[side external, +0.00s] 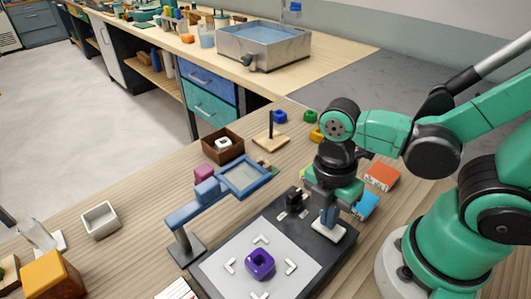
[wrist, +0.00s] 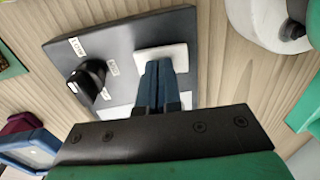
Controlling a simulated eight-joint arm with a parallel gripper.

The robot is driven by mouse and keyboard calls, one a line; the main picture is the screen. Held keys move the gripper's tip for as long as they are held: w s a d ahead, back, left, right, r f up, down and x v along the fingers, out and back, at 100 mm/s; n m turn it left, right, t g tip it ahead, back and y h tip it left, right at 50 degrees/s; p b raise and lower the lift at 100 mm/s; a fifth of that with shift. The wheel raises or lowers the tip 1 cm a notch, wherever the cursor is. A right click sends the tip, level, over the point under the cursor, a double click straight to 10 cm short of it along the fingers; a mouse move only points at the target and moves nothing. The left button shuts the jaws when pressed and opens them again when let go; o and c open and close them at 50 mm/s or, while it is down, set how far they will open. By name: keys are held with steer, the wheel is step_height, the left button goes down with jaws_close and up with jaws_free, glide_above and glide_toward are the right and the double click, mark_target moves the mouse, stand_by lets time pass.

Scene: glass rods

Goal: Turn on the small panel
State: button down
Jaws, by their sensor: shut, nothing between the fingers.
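The small panel is a dark board (side external: 345,240) with a pale square face (side external: 228,270), lying flat on the wooden bench; its dark end also shows in the wrist view (wrist: 125,35). A black knob (side external: 294,198) stands on that end, with small white labels beside it, and it shows in the wrist view (wrist: 87,79). A white square plate (side external: 342,234) sits near the knob, also in the wrist view (wrist: 172,52). My gripper (side external: 327,228) points down with blue fingers shut and empty (wrist: 160,66), at the white plate. I cannot tell whether the tips touch it.
A purple ring-shaped block (side external: 260,264) lies on the pale face among white corner marks. A blue magnifier stand (side external: 195,208) rises left of the panel. A brown box (side external: 223,146), orange box (side external: 382,177) and blue box (side external: 366,205) lie around.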

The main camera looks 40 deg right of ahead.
steer(key=shift+r, duration=0.15)
step_height(320, 180, up, 14)
steer(key=w, duration=0.2)
steer(key=shift+f, duration=0.2)
stand_by(0.5)
steer(key=shift+w, duration=0.1)
steer(key=shift+s+d+g, duration=0.1)
steer(key=shift+s+g, duration=0.2)
steer(key=shift+s, duration=0.4)
steer(key=shift+f, duration=0.1)
glide_toward(314, 222)
steer(key=s+f, duration=0.1)
steer(key=f, duration=0.1)
steer(key=s+f, duration=0.2)
steer(key=s+d+f, duration=0.1)
steer(key=f, duration=0.1)
steer(key=shift+s+f, duration=0.1)
steer(key=shift+s, duration=0.2)
steer(key=shift+s+f, duration=0.1)
steer(key=shift+f, duration=0.1)
